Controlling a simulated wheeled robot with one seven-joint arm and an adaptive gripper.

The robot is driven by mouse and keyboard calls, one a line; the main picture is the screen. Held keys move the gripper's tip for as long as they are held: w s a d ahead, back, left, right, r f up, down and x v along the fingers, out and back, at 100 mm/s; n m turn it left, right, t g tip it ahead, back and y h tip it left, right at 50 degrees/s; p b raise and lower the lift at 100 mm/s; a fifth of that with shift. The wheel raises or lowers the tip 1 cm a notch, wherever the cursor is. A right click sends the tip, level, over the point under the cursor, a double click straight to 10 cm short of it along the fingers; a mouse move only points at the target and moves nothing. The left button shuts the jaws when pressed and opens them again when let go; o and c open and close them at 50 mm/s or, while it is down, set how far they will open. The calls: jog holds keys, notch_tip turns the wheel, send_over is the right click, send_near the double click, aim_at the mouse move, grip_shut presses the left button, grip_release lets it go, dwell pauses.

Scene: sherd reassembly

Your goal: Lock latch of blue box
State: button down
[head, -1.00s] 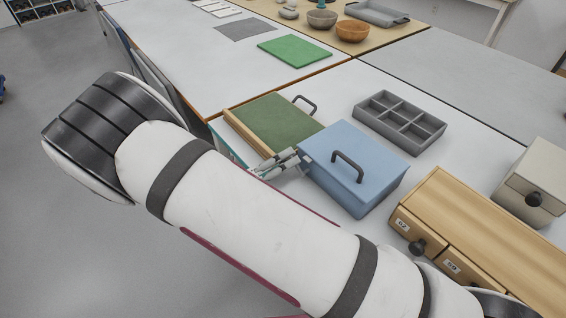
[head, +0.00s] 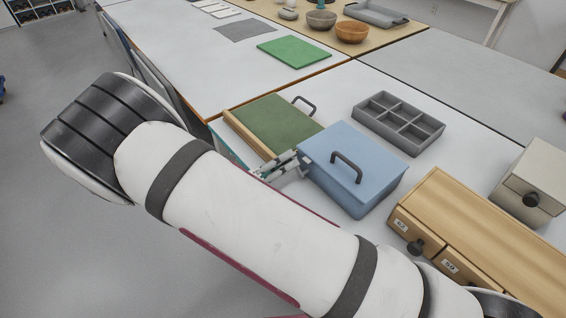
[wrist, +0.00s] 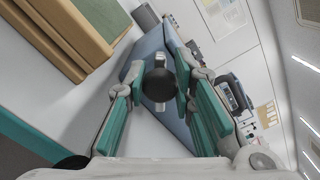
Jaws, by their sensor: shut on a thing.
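The blue box (head: 382,184) stands on the white table with its lid down and a dark handle on top. In the wrist view the blue box (wrist: 152,46) shows behind a round black knob (wrist: 160,84), which looks like its latch. My gripper (head: 292,160) is at the box's left side, partly behind my arm. In the wrist view the teal-padded fingers of my gripper (wrist: 164,76) stand on both sides of the knob, shut on it. The latch is hidden in the head view, and I cannot tell whether it is locked.
A green-lidded box (head: 272,125) with a wooden edge and dark handle stands close behind my gripper. A grey compartment tray (head: 398,123) lies behind the blue box. A wooden drawer unit (head: 470,215) and a pale drawer box (head: 532,182) stand at right.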

aim_at(306, 161)
jog(key=m, duration=0.1)
jog(key=r+m+p, duration=0.1)
jog(key=shift+s+d+m, duration=0.2)
jog(key=shift+s+m, duration=0.1)
jog(key=shift+s, duration=0.05)
jog(key=m, duration=0.2)
jog(key=s+m+p, duration=0.1)
jog(key=shift+d+r+m, duration=0.3)
jog(key=shift+r, duration=0.1)
jog(key=m, duration=0.1)
jog(key=s+m, duration=0.1)
jog(key=m, duration=0.1)
jog(key=d+m+p, duration=0.1)
jog(key=shift+s+r+m, duration=0.1)
jog(key=shift+s+m, duration=0.15)
jog(key=shift+m, duration=0.05)
jog(key=c, duration=1.4)
grip_release()
jog(key=shift+d, duration=0.1)
jog(key=shift+o, duration=0.2)
jog(key=shift+s, duration=0.1)
jog(key=v, duration=1.2)
